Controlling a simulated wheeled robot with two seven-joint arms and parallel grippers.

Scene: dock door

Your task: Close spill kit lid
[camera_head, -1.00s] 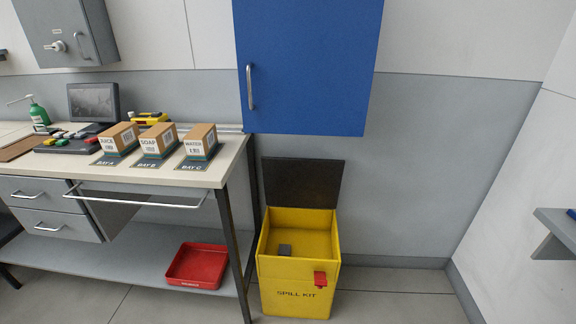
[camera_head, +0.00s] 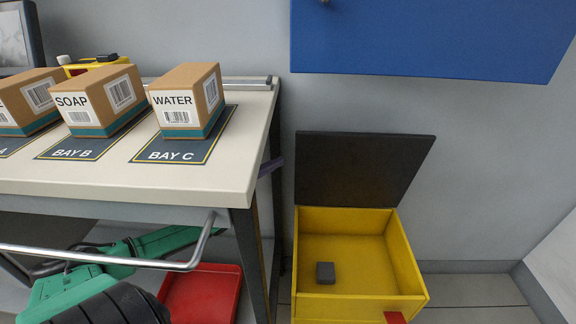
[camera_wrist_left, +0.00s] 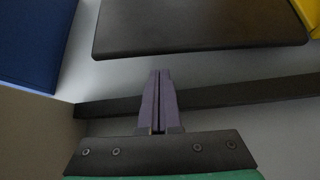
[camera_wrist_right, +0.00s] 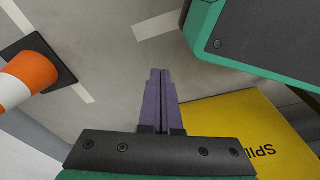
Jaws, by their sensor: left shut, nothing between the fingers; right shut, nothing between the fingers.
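The yellow spill kit box (camera_head: 358,250) stands on the floor right of the bench, and its dark lid (camera_head: 348,168) is open, tilted up at the back. A small grey block (camera_head: 326,272) lies inside. My left arm reaches under the bench; the purple fingertips of my left gripper (camera_head: 271,166) show past the bench leg, left of the lid and apart from it. In the left wrist view this gripper (camera_wrist_left: 160,73) is shut and empty, with the lid (camera_wrist_left: 200,27) ahead. My right gripper (camera_wrist_right: 158,73) is shut and empty, with the kit's lettered yellow side (camera_wrist_right: 245,125) beside it; the head view does not show it.
The bench (camera_head: 190,192) with its front rail and leg stands left of the kit and bears several labelled boxes. A red tray (camera_head: 205,291) is below it. A blue cabinet (camera_head: 430,38) hangs above the kit. An orange and white cone (camera_wrist_right: 27,78) stands on the floor.

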